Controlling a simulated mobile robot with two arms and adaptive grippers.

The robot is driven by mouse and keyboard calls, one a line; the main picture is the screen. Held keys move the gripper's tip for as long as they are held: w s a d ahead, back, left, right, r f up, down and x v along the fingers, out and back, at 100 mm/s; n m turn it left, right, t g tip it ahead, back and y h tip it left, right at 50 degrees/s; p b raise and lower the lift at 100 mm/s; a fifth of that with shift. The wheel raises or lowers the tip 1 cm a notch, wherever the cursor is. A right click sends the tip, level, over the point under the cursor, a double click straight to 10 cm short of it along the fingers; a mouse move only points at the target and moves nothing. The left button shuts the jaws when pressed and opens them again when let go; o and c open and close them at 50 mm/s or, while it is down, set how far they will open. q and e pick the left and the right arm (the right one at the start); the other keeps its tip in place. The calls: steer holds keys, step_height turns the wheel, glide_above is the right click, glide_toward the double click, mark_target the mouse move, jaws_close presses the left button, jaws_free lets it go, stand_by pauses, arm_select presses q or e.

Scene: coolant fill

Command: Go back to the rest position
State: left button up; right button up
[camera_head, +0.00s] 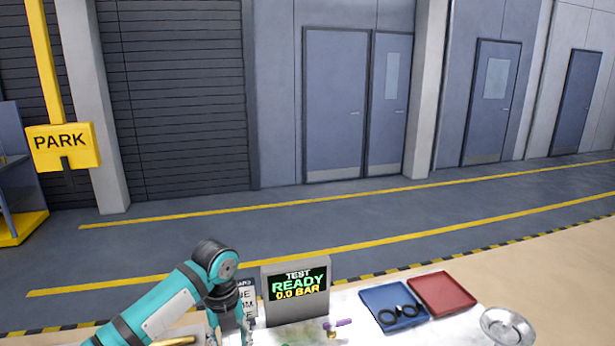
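My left arm comes in from the lower left, teal with dark joints. Its gripper (229,328) points down at the bottom edge of the head view, left of the test display (295,292). The fingertips are cut off or hidden, so I cannot tell whether it is open or holds something. My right gripper is not in view. The display stands upright on the white table and reads "TEST READY 0.0 BAR".
On the table are a blue tray (377,296) with black rings, an empty red tray (442,292), a metal bowl (508,326) and a small purple-handled part (344,323). A printed sign behind my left gripper is partly hidden. A yellow PARK post (62,146) stands beyond.

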arm_select(q)
steer(key=s+d+f+n+t+h, duration=0.1)
steer(key=s+d+f+n, duration=0.35)
steer(key=s+f, duration=0.2)
steer(key=s+d+f+n+h, duration=0.2)
steer(key=s+d+f+n, duration=0.1)
steer(key=s+f+n, duration=0.4)
steer(key=s+a+n+t+y, duration=0.1)
steer(key=s+a+n+y, duration=0.1)
steer(key=s+a+n, duration=0.55)
steer(key=s+a+n+t+y, duration=0.15)
steer(key=s+a+n, duration=0.35)
steer(key=s+n, duration=0.55)
step_height(320, 180, down, 30)
steer(key=s+g+b, duration=0.1)
steer(key=s+b, duration=0.1)
steer(key=b, duration=0.5)
steer(key=s+a+f+b, duration=0.1)
steer(key=s+f+b, duration=0.2)
steer(key=s+f, duration=0.5)
steer(key=s+a+f+g+b, duration=0.1)
steer(key=s+f+b, duration=0.2)
steer(key=s+f, duration=0.6)
step_height(320, 180, down, 7)
steer(key=shift+a+m, duration=0.25)
steer(key=shift+m, duration=0.1)
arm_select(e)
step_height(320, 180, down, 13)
